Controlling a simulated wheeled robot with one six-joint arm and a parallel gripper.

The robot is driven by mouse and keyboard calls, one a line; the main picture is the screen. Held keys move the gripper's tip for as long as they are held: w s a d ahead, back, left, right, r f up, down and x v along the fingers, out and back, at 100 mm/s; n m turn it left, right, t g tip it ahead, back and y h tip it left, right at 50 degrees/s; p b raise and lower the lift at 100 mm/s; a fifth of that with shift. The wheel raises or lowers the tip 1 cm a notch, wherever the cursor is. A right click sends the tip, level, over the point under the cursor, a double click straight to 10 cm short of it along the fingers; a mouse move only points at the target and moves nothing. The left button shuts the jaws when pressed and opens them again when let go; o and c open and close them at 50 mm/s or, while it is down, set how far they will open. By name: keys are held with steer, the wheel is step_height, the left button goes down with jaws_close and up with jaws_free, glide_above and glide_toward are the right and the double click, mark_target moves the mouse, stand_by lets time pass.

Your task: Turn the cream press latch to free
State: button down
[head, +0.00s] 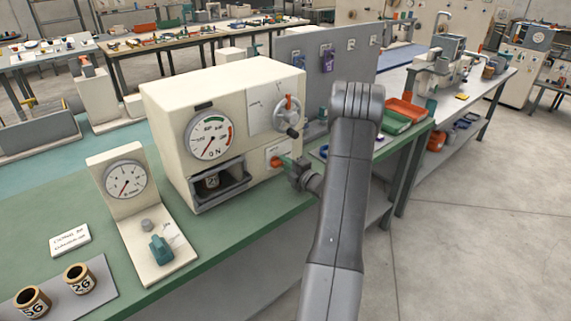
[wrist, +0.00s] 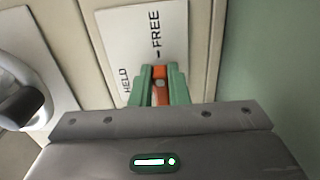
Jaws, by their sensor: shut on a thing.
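The cream press (head: 165,105) stands on the green bench with a dial gauge on its front. Its orange latch (head: 275,161) sits on a small white plate low on the right of the front. My gripper (head: 287,161) reaches it from the right, its green fingers at the latch. In the wrist view my gripper (wrist: 159,69) is shut on the orange latch (wrist: 160,98), one finger on each side. The label plate (wrist: 128,35) reads HELD and FREE. The latch lies in line with the FREE mark; the fingers hide part of it.
A gauge stand (head: 127,210) and marked spools (head: 80,279) stand left. Orange and green trays (head: 396,122) lie behind my arm.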

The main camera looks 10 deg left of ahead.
steer(key=c, duration=1.4)
jaws_free()
steer(key=shift+d, duration=0.1)
steer(key=b+v, duration=0.2)
steer(key=v, duration=1.1)
steer(key=shift+s+d, duration=0.25)
steer(key=p+x, duration=0.2)
steer(key=x, duration=1.2)
steer(key=shift+s+d, duration=0.1)
steer(key=shift+d, duration=0.1)
